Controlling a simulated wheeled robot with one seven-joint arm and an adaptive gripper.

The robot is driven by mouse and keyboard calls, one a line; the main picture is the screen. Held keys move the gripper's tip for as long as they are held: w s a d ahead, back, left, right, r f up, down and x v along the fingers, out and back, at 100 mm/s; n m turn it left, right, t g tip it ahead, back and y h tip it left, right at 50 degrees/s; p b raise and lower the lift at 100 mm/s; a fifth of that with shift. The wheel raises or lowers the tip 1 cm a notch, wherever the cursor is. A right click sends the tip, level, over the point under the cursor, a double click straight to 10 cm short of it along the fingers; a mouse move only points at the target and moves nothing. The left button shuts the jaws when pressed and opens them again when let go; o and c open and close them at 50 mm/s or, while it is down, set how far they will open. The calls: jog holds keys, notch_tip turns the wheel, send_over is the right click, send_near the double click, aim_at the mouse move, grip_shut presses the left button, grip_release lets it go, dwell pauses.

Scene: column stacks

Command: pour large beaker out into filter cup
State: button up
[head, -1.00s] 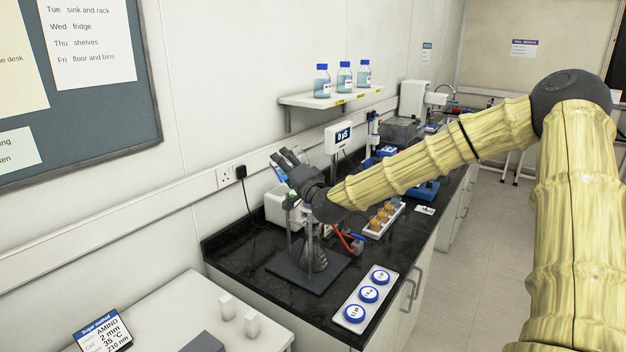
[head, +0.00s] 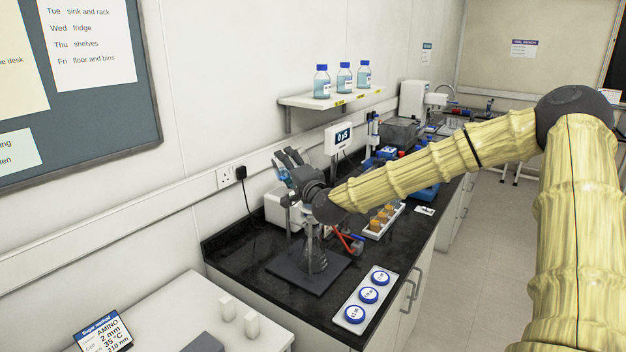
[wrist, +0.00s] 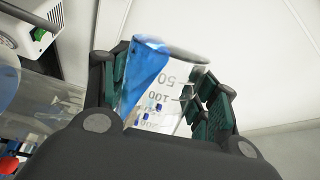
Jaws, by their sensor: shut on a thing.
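A clear cup-like vessel (wrist: 38,105), apparently the filter cup, shows at the left of the wrist view. In the head view the cup is mostly hidden behind my wrist, above a clear conical flask (head: 314,258).
The flask stands on a dark stand plate (head: 290,275). A tray with blue round lids (head: 369,294) lies at the front right. A rack of orange-capped vials (head: 384,219) and a display box (head: 339,138) are behind. The wall is close on the left.

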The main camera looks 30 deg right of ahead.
jog(key=shift+d+r+m+b, duration=0.2)
jog(key=shift+r+m+b, duration=0.15)
jog(key=shift+m, duration=0.3)
jog(key=shift+d+r+m+b, duration=0.2)
jog(key=shift+m+b, duration=0.2)
jog(key=shift+m, duration=0.25)
dwell(0.5)
jog(key=shift+d+f+m+h+b, duration=0.15)
jog(key=shift+f+m+h+b, duration=0.2)
jog(key=shift+m+b, duration=0.7)
